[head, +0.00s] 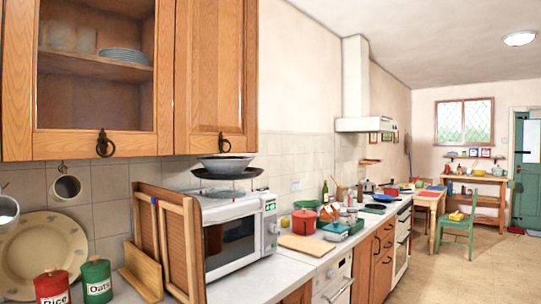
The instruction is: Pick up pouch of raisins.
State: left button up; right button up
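I cannot make out a pouch of raisins in the head view. Small items crowd the far part of the counter (283,258), too small to tell apart. Neither of my grippers shows in this view.
A microwave (232,240) with bowls (226,165) above it stands on the counter beside wooden trays (181,238). Red (52,287) and green (97,280) canisters stand at the near left. Cupboards (100,70) hang above. A green chair (458,238) stands farther off; the floor (440,275) is clear at right.

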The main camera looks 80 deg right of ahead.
aim_at(472, 151)
jog(key=l+z, duration=0.15)
jog(key=z, duration=0.2)
jog(key=l+z, duration=0.2)
jog(key=z, duration=0.2)
jog(key=l+z, duration=0.15)
jog(key=z, duration=0.2)
jog(key=i+l+z, duration=0.1)
jog(key=l+z, duration=0.15)
jog(key=i+l+z, duration=0.1)
jog(key=l+z, duration=0.15)
jog(key=i+l+z, duration=0.4)
jog(key=l+z, duration=0.25)
jog(key=i+l+z, duration=0.15)
jog(key=z, duration=0.25)
jog(key=i+l+z, duration=0.2)
jog(key=z, duration=0.15)
jog(key=i+l+z, duration=0.2)
jog(key=i+z, duration=0.15)
jog(key=i+l+z, duration=0.1)
jog(key=i+z, duration=0.55)
jog(key=i, duration=1.45)
jog(key=i+l+z, duration=0.1)
jog(key=i, duration=2.85)
jog(key=i+j+z, duration=0.1)
jog(key=i, duration=1.35)
